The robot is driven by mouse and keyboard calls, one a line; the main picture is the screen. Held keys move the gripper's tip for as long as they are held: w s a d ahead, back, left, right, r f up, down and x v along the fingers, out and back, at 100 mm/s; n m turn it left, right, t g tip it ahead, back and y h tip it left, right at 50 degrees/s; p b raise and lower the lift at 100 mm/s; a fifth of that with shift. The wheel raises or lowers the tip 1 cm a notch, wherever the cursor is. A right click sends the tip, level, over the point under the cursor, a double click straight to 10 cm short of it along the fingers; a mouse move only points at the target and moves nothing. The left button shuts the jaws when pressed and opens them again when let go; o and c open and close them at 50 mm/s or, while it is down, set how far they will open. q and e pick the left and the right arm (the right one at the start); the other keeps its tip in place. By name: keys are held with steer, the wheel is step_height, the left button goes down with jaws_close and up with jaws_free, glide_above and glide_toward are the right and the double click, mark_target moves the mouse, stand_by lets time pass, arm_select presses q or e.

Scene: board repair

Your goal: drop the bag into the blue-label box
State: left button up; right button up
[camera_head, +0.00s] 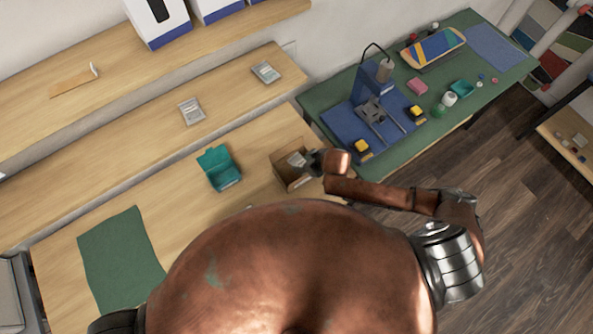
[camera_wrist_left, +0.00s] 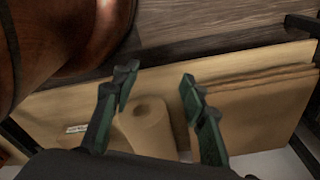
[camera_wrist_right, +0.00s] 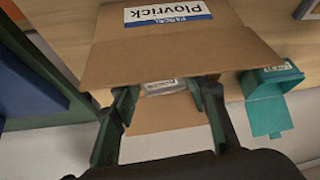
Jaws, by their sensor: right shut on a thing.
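The blue-label box is an open cardboard box (camera_head: 280,176) on the wooden table in the head view. In the right wrist view its cardboard flap (camera_wrist_right: 180,50) carries a white and blue label reading Plovrick. My right gripper (camera_head: 311,163) is at the box, shut on a small clear-grey bag (camera_head: 297,159). In the right wrist view the bag (camera_wrist_right: 163,86) shows between the fingertips, over the box opening; its lower part is hidden. My left gripper (camera_wrist_left: 157,83) is open and empty in the left wrist view, and outside the head view.
A teal open box (camera_head: 220,168) stands left of the cardboard box. Similar bags (camera_head: 191,110) lie on the shelf behind. A green bench (camera_head: 335,118) with a blue jig stands right.

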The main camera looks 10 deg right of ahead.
steer(key=o, duration=1.2)
arm_select(q)
steer(key=shift+s+f, duration=0.1)
steer(key=shift+s, duration=0.85)
steer(key=shift+w, duration=0.1)
steer(key=shift+w, duration=0.1)
arm_select(e)
steer(key=v, duration=1.2)
